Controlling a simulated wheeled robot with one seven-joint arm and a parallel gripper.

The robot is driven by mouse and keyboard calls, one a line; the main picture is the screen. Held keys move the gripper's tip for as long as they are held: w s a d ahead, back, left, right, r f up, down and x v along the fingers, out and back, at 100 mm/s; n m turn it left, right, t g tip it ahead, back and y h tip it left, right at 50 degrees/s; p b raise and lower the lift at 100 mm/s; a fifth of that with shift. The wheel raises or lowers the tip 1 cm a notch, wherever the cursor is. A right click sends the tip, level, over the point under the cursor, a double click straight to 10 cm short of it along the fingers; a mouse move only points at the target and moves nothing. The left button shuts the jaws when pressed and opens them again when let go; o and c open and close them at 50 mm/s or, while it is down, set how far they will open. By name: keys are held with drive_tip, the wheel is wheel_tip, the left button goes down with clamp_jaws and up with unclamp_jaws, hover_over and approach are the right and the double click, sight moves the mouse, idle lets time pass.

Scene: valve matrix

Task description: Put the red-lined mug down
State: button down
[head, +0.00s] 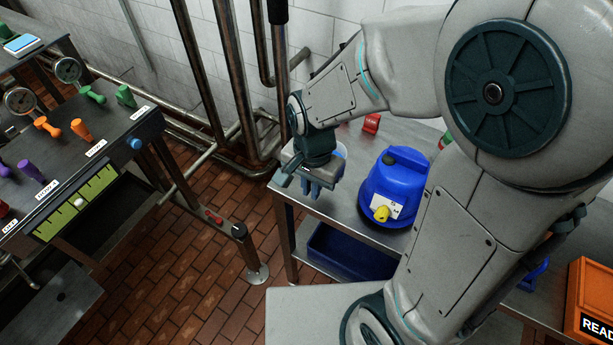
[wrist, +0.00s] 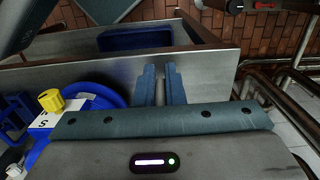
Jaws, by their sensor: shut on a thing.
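My gripper (head: 317,189) is at the left end of the steel table (head: 300,201), over its near left corner, with its fingers pointing down. In the wrist view my gripper (wrist: 160,72) has its two blue-grey fingers close together, with a narrow pale strip (wrist: 160,92) between them. I take this strip for part of the held mug. A pale rounded edge (head: 341,150) shows just behind my wrist in the head view and may be the mug. No red lining shows. The mug's body is mostly hidden, and I cannot tell whether it touches the table.
A small red block (head: 371,122) is farther back. A blue bin (head: 350,253) sits on the lower shelf. Pipes (head: 238,75) run behind on the left.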

drive_tip(key=w+f, duration=0.1)
drive_tip(key=w, duration=0.1)
drive_tip(key=w+f, duration=0.1)
drive_tip(key=w, duration=0.1)
drive_tip(key=w+f, duration=0.1)
drive_tip(key=w, duration=0.1)
drive_tip(key=shift+w+a+f+p, duration=0.1)
drive_tip(key=shift+a+f+p, duration=0.25)
drive_tip(key=shift+f, duration=2.05)
drive_tip(key=shift+f, duration=0.1)
drive_tip(key=shift+f, duration=0.15)
drive_tip(key=c, duration=1.5)
unclamp_jaws()
drive_tip(key=shift+r, duration=0.25)
